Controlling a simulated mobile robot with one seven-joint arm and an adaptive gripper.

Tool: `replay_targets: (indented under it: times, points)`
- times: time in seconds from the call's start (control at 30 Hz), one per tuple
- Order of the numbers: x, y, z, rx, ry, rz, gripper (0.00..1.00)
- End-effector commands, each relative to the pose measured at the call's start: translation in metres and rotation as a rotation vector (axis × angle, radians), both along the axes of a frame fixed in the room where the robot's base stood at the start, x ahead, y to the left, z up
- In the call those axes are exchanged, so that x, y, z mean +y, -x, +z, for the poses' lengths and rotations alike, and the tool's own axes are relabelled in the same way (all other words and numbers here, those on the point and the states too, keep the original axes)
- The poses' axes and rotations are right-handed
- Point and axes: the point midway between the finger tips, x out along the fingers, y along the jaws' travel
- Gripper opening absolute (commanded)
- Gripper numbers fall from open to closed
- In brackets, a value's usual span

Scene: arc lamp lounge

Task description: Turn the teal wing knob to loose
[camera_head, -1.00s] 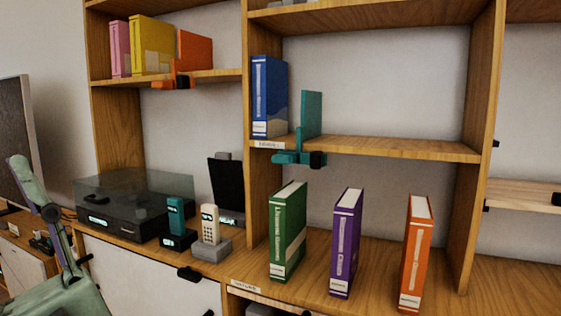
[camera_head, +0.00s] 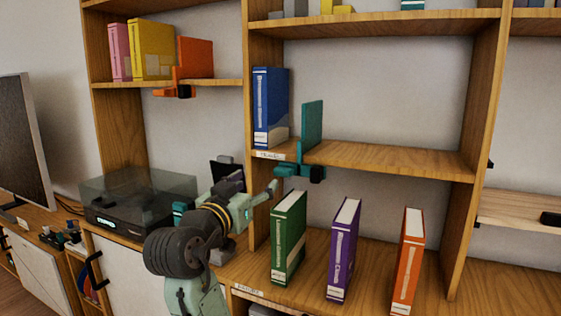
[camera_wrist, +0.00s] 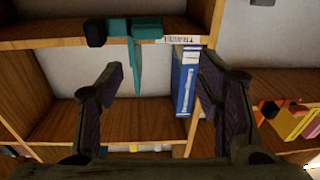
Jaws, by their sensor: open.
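The teal wing knob (camera_head: 284,171) sits on the clamp at the front edge of the middle shelf, below a teal upright bookend (camera_head: 312,125). A black block (camera_head: 317,173) is at the clamp's right side. In the wrist view, which looks upside down, the teal knob (camera_wrist: 148,28) is at the top with the black block to its left. My gripper (camera_wrist: 160,70) is open and empty, its two fingers apart, with the knob beyond them. In the head view my gripper's tip (camera_head: 272,188) is just below and left of the knob; whether they touch cannot be told.
A blue binder (camera_head: 270,108) stands left of the bookend. Green (camera_head: 288,240), purple (camera_head: 343,250) and orange (camera_head: 408,262) books stand on the surface below. An orange clamp (camera_head: 180,91) is on the left shelf. The shelf right of the bookend is clear.

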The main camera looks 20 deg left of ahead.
Motion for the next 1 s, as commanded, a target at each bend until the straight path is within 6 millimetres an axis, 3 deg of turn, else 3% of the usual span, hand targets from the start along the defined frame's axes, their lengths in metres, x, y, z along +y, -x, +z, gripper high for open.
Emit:
replay_targets:
  times: [0.1, 0.27, 0.7, 1.0]
  points:
    - [-0.013, -0.008, -0.004, 0.046, -0.01, -0.056, 0.6]
    - [-0.015, -0.024, -0.005, 0.052, -0.008, -0.062, 0.6]
    - [-0.019, -0.1, -0.005, 0.05, -0.008, -0.058, 0.6]
    - [-0.019, -0.114, -0.006, 0.048, -0.009, -0.055, 0.6]
